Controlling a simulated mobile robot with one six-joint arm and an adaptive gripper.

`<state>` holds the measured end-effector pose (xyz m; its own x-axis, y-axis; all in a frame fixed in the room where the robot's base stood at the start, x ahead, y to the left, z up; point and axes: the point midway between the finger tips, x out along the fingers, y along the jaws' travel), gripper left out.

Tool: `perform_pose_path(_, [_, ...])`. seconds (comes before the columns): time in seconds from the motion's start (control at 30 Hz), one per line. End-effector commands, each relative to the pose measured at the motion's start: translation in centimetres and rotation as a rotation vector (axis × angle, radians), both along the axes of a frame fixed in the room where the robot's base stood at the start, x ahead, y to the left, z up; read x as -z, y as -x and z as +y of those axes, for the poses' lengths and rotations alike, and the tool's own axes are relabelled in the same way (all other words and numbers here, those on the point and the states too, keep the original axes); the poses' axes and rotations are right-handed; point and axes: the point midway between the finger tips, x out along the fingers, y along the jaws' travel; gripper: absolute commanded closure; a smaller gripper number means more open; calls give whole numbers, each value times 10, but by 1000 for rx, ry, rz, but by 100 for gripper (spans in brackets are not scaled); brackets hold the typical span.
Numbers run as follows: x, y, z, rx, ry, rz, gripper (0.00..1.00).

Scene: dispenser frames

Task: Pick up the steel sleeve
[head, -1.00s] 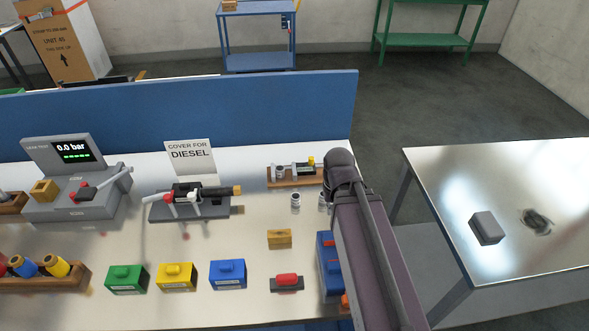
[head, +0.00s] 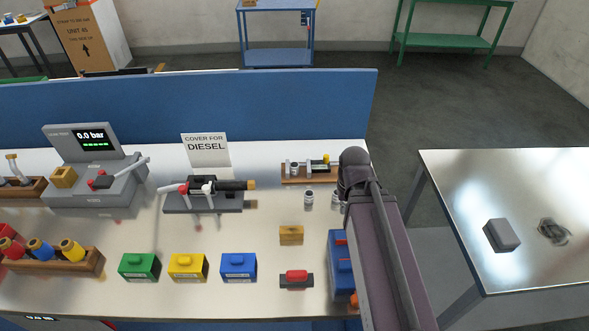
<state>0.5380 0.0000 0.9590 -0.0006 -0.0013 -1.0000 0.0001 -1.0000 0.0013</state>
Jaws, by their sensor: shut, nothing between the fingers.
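Two small silvery ring-like cylinders stand on the bench to the left of my arm. One sleeve-like cylinder (head: 309,197) is fully in view, and the other (head: 336,198) is partly hidden by my arm. I cannot tell which one is the steel sleeve. My arm reaches in from the lower right, and its dark rounded joint is close to the right-hand cylinder in the picture. My gripper's fingers do not show, so I see no contact with either cylinder.
A wooden rack (head: 294,180) stands behind the cylinders. A wooden block (head: 291,235), a red-handled tool (head: 296,278) and a blue bin (head: 339,262) lie nearer. A clamp stand (head: 203,205) is left. A blue panel (head: 200,105) backs the bench; a metal table (head: 450,180) stands right.

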Motion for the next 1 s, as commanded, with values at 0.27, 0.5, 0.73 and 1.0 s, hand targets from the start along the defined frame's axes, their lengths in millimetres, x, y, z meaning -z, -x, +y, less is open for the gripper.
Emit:
perform_pose_path(0.27, [0, 0, 0, 0, 0, 0, 100])
perform_pose_path(0.5, [0, 0, 0, 0, 0, 0, 100])
perform_pose_path(0.73, [-14, 0, 0, 0, 0, 0, 100])
perform_pose_path(1.0, [-57, 0, 0, 0, 0, 0, 100])
